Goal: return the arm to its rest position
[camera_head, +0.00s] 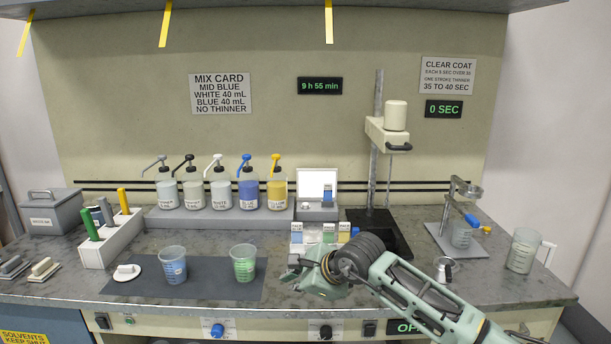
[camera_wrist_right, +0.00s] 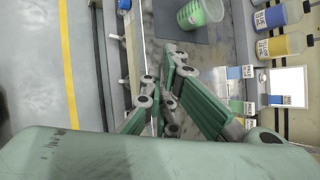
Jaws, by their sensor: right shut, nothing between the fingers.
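My right arm (camera_head: 425,295) comes in from the lower right in the head view and reaches left over the front of the bench. Its gripper (camera_head: 297,275) is shut and empty above the bench's front part, right of the dark mat. In the right wrist view the closed green fingers (camera_wrist_right: 168,72) show with nothing between them. The cup of green liquid (camera_head: 243,262) stands on the mat, left of the gripper and apart from it; it also shows in the wrist view (camera_wrist_right: 200,12). My left gripper is in neither view.
A cup of blue liquid (camera_head: 173,264) and a white lid (camera_head: 127,271) are on the dark mat (camera_head: 212,289). Several pump bottles (camera_head: 221,190) stand behind. A mixer stand (camera_head: 378,130) is behind the arm. A clear cup (camera_head: 523,250) and small metal cup (camera_head: 444,269) are at right.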

